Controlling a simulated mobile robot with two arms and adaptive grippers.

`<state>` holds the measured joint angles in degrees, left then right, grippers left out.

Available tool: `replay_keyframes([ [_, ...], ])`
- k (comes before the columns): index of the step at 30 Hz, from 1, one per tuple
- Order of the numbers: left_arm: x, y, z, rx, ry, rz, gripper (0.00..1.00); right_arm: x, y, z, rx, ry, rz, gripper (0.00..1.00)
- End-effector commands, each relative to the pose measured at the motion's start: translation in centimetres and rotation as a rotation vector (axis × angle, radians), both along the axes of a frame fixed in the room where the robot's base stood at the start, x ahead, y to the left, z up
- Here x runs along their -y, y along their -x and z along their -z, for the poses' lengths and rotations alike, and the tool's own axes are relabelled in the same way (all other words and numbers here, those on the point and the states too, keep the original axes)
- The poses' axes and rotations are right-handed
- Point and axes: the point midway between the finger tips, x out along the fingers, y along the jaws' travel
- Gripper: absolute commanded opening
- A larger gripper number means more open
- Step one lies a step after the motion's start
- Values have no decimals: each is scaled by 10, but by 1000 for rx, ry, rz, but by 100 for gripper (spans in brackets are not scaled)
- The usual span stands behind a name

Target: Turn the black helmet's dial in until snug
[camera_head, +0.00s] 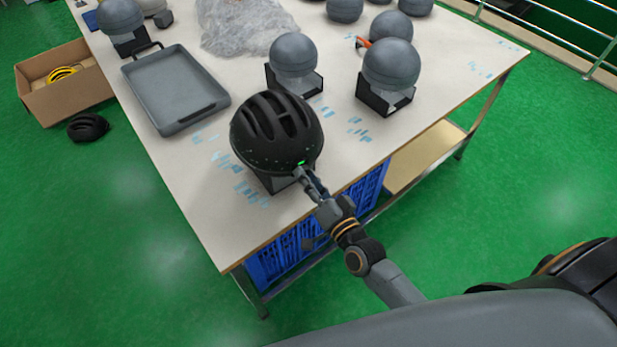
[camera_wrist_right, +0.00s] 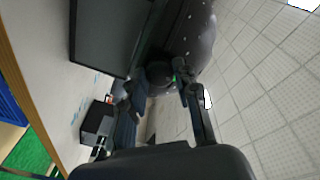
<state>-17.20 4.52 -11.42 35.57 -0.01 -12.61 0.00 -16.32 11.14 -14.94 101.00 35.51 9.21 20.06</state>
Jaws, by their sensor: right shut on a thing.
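The black helmet (camera_head: 272,125) sits on a headform in a dark stand (camera_head: 268,180) near the table's front edge. A small green light shows at its rear rim. My right gripper (camera_head: 303,179) reaches up to that rim from the front right. In the right wrist view, the two fingers (camera_wrist_right: 160,88) close around a dark round dial (camera_wrist_right: 158,72) under the helmet's rear (camera_wrist_right: 192,30), with the green light beside it. The fingers partly hide the dial, and its setting cannot be told. My left gripper is not in view.
Grey headforms on black stands (camera_head: 385,97) stand behind and to the right. A grey tray (camera_head: 178,128) lies to the left, and clear plastic sheeting (camera_head: 240,27) at the back. Blue crates (camera_head: 290,255) are under the table. A cardboard box (camera_head: 75,102) and another black helmet (camera_head: 88,127) are on the floor.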

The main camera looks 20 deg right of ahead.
Motion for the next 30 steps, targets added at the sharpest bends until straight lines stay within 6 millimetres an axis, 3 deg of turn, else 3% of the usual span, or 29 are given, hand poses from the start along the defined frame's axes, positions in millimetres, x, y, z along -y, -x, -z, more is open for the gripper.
replay_keyframes([
  [10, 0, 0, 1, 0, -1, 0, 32, 0, -1, -1, -21, -122, -2, 0],
  [25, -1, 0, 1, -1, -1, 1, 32, 0, 0, -1, -25, -139, -3, 0],
  [26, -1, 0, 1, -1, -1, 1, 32, 0, 0, -1, -25, -139, -3, 33],
  [29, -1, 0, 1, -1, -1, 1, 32, 0, 0, -1, -26, -138, -3, 53],
  [30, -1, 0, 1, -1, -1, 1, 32, 0, 0, -1, -26, -138, -3, 54],
])
